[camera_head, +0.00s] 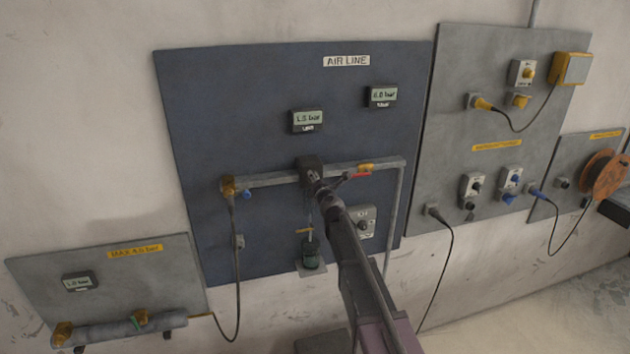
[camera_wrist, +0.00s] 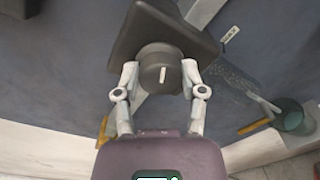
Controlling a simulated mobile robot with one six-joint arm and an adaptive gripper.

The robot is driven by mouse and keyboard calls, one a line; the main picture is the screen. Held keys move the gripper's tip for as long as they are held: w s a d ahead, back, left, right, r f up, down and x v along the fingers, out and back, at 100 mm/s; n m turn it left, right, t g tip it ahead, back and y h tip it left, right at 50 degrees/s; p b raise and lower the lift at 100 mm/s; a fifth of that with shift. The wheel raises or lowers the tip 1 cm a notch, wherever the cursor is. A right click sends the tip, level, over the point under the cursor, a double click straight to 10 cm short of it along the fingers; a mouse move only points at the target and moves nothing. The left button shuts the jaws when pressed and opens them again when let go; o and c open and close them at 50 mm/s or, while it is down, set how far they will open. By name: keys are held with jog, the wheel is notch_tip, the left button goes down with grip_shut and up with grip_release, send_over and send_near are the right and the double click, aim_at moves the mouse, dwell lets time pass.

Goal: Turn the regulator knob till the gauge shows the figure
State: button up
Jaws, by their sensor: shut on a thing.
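The regulator knob (camera_wrist: 160,70) is dark and round with a white mark on its face, seen in the wrist view. My gripper (camera_wrist: 160,82) has one finger on each side of the knob and is shut on it. The regulator body (camera_wrist: 135,35) is a dark block behind the knob. In the head view the regulator (camera_head: 309,164) sits on the grey pipe, and my arm hides the knob. A gauge (camera_head: 307,120) above it reads about 1.3 bar, the digits small. Another gauge (camera_head: 381,96) to its right reads about 6.0 bar.
A lower left panel has a gauge (camera_head: 77,282) and a MAX label (camera_head: 135,251). Cables hang beside the panels.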

jog(key=m, duration=0.6)
jog(key=shift+w+m, duration=0.2)
jog(key=shift+m, duration=0.1)
dwell(0.3)
jog(key=o, duration=1.2)
jog(key=shift+y, duration=0.3)
jog(key=shift+c, duration=0.2)
jog(key=shift+s, duration=0.15)
